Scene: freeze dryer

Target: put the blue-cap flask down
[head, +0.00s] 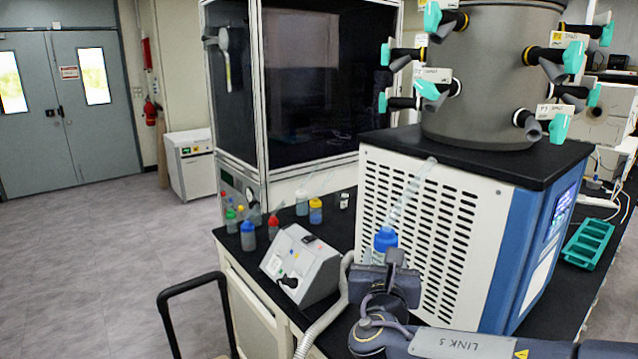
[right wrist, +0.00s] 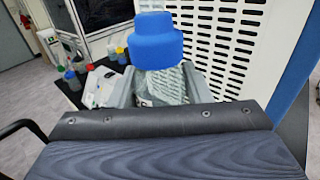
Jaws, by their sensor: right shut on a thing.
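The blue-cap flask (head: 385,238) is upright in my right gripper (head: 388,272), in front of the freeze dryer's white vented side. A clear glass tube (head: 408,197) slants up to the right above the blue cap. In the right wrist view the blue cap (right wrist: 153,42) stands above the clear flask body (right wrist: 168,86), close to the dark gripper. The gripper is shut on the flask. Its lower part is hidden, so I cannot tell its height over the bench. My left gripper is not in view.
The black bench top (head: 338,228) carries a grey instrument box (head: 300,262) with a hose (head: 325,318) beside it. Several small coloured-cap bottles, such as a blue one (head: 248,236) and a yellow one (head: 316,211), stand further back. The freeze dryer (head: 415,205) blocks the right.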

